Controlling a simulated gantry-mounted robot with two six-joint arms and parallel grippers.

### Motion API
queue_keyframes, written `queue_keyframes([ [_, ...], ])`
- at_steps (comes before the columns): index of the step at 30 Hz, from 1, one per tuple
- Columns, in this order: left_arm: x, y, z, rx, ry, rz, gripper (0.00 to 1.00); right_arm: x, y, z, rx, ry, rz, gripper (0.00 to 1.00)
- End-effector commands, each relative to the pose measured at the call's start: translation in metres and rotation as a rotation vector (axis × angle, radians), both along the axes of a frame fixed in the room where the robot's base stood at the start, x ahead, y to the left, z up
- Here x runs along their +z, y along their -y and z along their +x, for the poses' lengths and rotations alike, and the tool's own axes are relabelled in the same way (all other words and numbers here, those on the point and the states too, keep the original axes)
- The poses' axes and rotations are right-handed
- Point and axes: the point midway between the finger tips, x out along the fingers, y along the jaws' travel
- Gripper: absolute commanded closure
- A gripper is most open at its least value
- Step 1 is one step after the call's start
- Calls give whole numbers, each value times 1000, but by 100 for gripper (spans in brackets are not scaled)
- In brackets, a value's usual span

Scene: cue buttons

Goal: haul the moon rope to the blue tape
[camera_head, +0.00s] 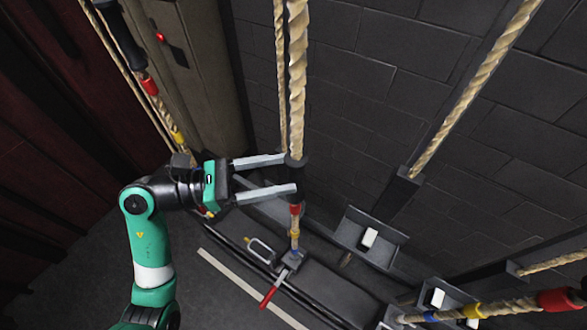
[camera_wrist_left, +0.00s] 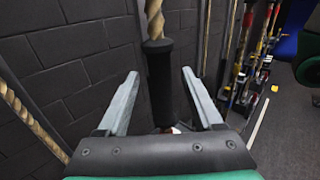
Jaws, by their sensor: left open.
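A thick tan rope (camera_head: 297,80) hangs in the middle of the head view, with a black grip (camera_head: 295,180) on it. Below the grip are red tape (camera_head: 295,209) and yellow tape (camera_head: 294,233). My left gripper (camera_head: 291,174) is open, with its fingers on either side of the black grip. In the left wrist view the black grip (camera_wrist_left: 160,80) stands between the two spread fingers, with a gap on each side. No moon mark is readable on any rope. Blue tape (camera_head: 430,316) shows on another rope at the lower right.
A red-handled lever (camera_head: 270,296) and a metal loop (camera_head: 260,250) sit on the dark rail below. Another rope (camera_head: 470,90) runs down to the right. A rope with a black grip (camera_head: 120,35) hangs at the left. A dark block wall (camera_head: 350,90) stands behind.

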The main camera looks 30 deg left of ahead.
Motion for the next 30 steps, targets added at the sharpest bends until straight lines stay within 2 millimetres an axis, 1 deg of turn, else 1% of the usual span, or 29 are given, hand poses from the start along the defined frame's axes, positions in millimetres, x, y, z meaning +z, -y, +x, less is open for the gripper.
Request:
queue_keyframes([
  [1,-2,-12,-7,8,1,0,32,-3,0,0,0,0,0,50],
  [3,-2,-25,-19,8,1,1,32,-6,0,0,0,0,0,50],
  [6,-2,-41,-33,6,0,1,32,-8,0,0,0,0,0,50],
  [10,-1,-56,-46,3,1,-1,32,-10,0,0,0,0,0,50],
  [15,0,-61,-52,-1,-1,-1,32,-11,0,0,0,0,0,50],
  [30,0,-61,-52,0,0,0,32,-10,0,0,0,0,0,50],
])
